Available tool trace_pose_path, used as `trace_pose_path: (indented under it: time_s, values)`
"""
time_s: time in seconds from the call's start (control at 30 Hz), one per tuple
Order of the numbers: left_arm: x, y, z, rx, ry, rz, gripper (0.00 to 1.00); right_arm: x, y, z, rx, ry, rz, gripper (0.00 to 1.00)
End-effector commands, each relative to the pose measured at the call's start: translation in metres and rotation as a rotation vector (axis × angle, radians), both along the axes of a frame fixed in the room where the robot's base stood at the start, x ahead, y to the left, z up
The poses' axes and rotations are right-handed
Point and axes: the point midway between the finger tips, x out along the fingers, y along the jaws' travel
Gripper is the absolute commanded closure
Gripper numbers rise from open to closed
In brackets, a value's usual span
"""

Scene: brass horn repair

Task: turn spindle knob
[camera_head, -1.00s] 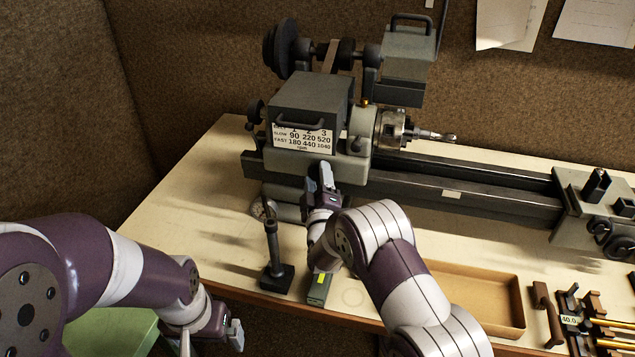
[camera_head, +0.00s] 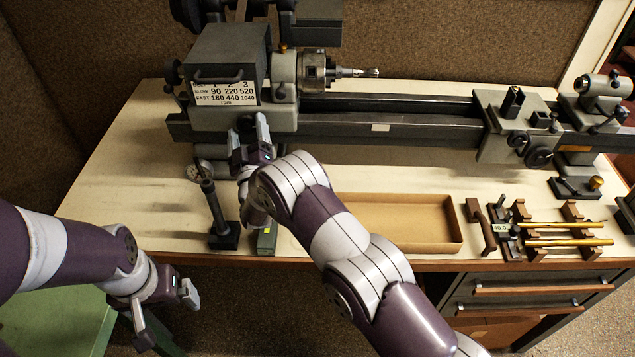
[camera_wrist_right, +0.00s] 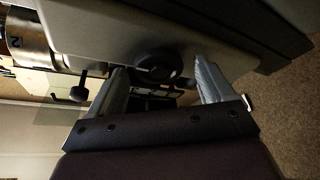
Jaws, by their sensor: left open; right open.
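The grey lathe headstock (camera_head: 230,50) stands at the back left of the bench, with a speed label on its front. My right gripper (camera_head: 252,128) is open against the lower right of the headstock front. In the right wrist view, a dark round knob (camera_wrist_right: 158,62) shows between the open jaws of my right gripper (camera_wrist_right: 160,78), with no visible grip on it. My left gripper (camera_head: 167,308) is open and empty, low at the left, in front of the bench edge.
A dark upright stand (camera_head: 222,238) and a small green-grey box (camera_head: 267,240) are close to my right forearm. A shallow cardboard tray (camera_head: 400,246) lies to the right. Racks with brass rods (camera_head: 565,242) are further right. The lathe bed (camera_head: 400,125) runs along the back.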

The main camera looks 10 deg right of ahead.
Motion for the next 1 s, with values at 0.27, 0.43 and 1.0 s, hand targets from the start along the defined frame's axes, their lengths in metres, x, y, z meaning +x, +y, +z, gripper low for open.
trace_pose_path:
  time_s: [0.27, 0.43, 1.0]
  values:
    - [0.0, 0.0, -0.011, 0.0, 0.0, 0.0, 0.02, -0.053, 0.004, -0.005, 0.036, -0.009, 0.003, 0.18]
    - [0.0, 0.0, -0.018, 0.0, 0.0, 0.0, 0.02, -0.096, 0.006, -0.006, 0.033, -0.008, 0.003, 0.18]
    - [0.0, 0.0, -0.007, 0.0, -0.001, 0.0, 0.02, -0.18, -0.014, 0.01, 0.174, 0.235, 0.016, 0.18]
